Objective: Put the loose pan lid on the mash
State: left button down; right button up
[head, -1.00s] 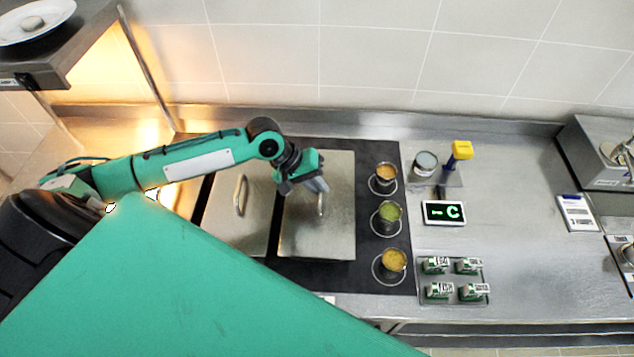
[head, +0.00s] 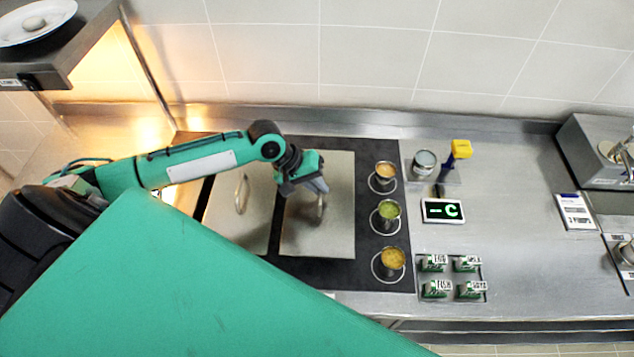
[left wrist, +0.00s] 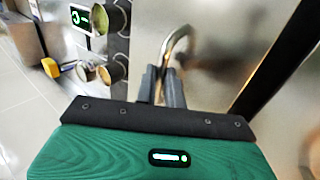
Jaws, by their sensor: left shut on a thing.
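My left gripper (head: 320,186) is shut on the upright handle of a flat steel pan lid (head: 318,235). In the left wrist view the fingers (left wrist: 166,84) close around the curved handle (left wrist: 178,42). The lid lies flat or nearly so over the right part of the dark counter section; I cannot tell whether it rests or hangs just above. A second steel lid (head: 235,222) with its own handle lies to the left of it. No mash shows; whatever is under the lids is hidden. My right gripper is not in view.
Several small pots of coloured food, one green (head: 389,211), stand in rings just right of the held lid. Beyond are a display marked C (head: 443,211), a tray of labelled green-and-white items (head: 452,291) and bare steel counter. A shelf (head: 70,50) overhangs at the upper left.

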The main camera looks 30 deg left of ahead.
pick_arm(q)
jog(key=c, duration=1.4)
grip_release()
jog(key=shift+s+a+r, duration=0.15)
jog(key=shift+a+r, duration=0.25)
jog(key=shift+r, duration=0.1)
jog(key=b+v, duration=0.3)
jog(key=v, duration=0.9)
jog(key=shift+r, duration=0.3)
